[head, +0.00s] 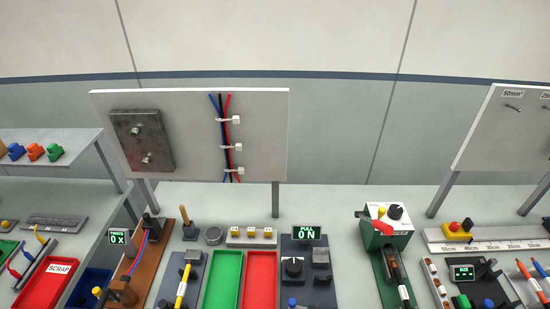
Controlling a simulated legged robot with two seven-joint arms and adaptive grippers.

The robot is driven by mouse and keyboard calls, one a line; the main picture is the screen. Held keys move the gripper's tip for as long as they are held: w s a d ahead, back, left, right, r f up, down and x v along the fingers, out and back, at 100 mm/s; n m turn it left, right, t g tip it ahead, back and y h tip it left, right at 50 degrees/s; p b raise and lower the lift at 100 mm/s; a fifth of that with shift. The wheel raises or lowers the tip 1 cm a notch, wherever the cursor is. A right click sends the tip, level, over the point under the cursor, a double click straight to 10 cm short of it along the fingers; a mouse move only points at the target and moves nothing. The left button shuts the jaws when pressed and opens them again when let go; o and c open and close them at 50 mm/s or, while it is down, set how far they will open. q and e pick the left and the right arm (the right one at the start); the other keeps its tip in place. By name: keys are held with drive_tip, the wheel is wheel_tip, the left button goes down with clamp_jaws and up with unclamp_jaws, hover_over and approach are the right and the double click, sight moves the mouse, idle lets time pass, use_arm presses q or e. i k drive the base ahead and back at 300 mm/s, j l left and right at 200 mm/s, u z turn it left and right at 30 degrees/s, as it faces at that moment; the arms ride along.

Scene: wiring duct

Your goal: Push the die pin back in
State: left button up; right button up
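I cannot make out a die pin for certain in the head view. At the lower right is a unit with a small "SIZE" display (463,273). Any pin on these is too small to tell. Neither of my grippers is in view.
Red (260,280) and green (221,280) trays lie mid-bench. A raised panel (265,130) carries a metal box and tied cables. A brown wire fixture (141,260) and a scrap bin (48,286) are left. Bare bench shows between the pull device and green tool.

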sight(382, 211)
drive_tip(key=z, duration=1.35)
